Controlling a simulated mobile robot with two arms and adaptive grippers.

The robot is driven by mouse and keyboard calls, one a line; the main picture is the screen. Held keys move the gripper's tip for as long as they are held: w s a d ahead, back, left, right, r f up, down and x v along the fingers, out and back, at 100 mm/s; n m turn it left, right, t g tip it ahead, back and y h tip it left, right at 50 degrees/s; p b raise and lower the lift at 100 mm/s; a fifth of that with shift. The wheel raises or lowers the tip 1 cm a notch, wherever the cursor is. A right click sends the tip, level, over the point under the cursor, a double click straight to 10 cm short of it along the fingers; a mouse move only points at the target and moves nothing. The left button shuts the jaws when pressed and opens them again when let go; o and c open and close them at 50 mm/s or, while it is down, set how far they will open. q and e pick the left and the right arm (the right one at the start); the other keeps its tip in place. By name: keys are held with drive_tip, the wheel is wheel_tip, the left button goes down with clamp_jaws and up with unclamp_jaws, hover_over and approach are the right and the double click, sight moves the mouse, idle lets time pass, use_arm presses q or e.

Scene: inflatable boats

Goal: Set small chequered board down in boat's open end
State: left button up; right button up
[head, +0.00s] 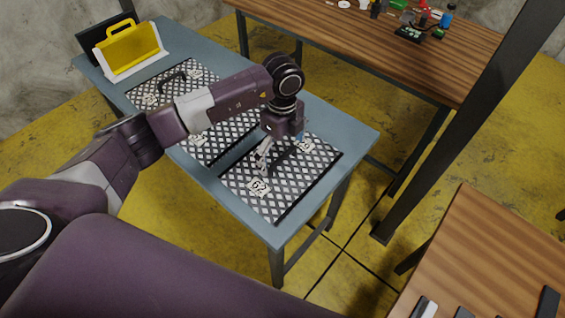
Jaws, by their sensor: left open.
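Several chequered boards lie on a blue-grey table. The nearest chequered board (291,189) has a dark handle (290,156), a dark edge strip and number labels. A second chequered board (207,146) lies beside it, partly hidden by my left arm. A third chequered board (190,70) with a dark handle lies farther back. My left gripper (264,168) is open and points down over the nearest board, close to its handle. I cannot tell whether the fingers touch it. No boat shows in this view. My right gripper is not in view.
The blue-grey table (345,130) holds a yellow case (131,52) in a white holder at its far end. A wooden table (440,68) with small parts stands behind. Another wooden table (500,240) is at lower right. A dark post (465,110) rises between them.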

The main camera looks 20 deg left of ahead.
use_arm(q)
drive_tip(key=shift+f, duration=1.1)
drive_tip(key=shift+r, duration=0.15)
drive_tip(key=c, duration=2)
